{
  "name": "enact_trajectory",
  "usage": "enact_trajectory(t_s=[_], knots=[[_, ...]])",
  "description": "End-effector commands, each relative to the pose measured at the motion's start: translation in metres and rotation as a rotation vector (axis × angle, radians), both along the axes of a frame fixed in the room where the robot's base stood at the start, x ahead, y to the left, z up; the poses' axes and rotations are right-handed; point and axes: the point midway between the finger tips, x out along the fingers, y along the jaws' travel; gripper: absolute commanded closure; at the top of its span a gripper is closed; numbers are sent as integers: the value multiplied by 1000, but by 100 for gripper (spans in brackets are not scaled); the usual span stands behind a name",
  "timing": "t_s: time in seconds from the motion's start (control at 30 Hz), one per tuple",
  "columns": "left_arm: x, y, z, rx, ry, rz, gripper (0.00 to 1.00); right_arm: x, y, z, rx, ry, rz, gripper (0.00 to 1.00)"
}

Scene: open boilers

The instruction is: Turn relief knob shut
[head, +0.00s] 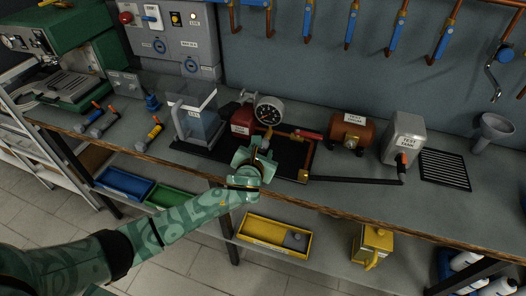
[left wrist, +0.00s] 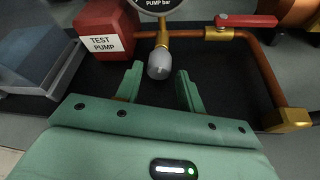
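The relief knob looks to be the small grey rounded knob (left wrist: 159,64) on a brass stem below the gauge, in the left wrist view. In the head view the gripper mostly hides it. My left gripper (head: 256,156) is over the black base of the pump rig. In the left wrist view the left gripper (left wrist: 159,82) is open, with one finger on each side of the knob's near end. No contact with the knob is visible. The red test pump (head: 243,121) and round pressure gauge (head: 268,111) stand just behind. My right gripper is not in view.
A clear water tank (head: 196,118) stands left of the pump. A copper pipe with a red-handled valve (left wrist: 246,22) runs to the right, towards a copper test boiler (head: 351,131) and a grey test tank (head: 404,138). The bench's wooden front edge (head: 335,211) lies below my arm.

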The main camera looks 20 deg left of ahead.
Motion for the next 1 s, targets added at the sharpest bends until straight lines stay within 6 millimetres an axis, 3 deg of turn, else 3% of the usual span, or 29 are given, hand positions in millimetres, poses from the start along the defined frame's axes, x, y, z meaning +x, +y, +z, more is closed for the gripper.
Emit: enact_trajectory(t_s=[0.2, 0.53, 0.67, 0.83, 1.0], knots=[[25, 2, -11, 0, 0, -1, 61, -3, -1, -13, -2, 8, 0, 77], [28, 2, -11, 0, 0, 0, 61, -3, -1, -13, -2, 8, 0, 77], [28, 2, -11, 0, 0, 0, 94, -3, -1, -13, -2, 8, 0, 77], [28, 3, -8, -17, 0, 1, 94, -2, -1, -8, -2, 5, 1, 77], [28, 5, -2, -186, 5, 1, 93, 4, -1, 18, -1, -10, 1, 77]])
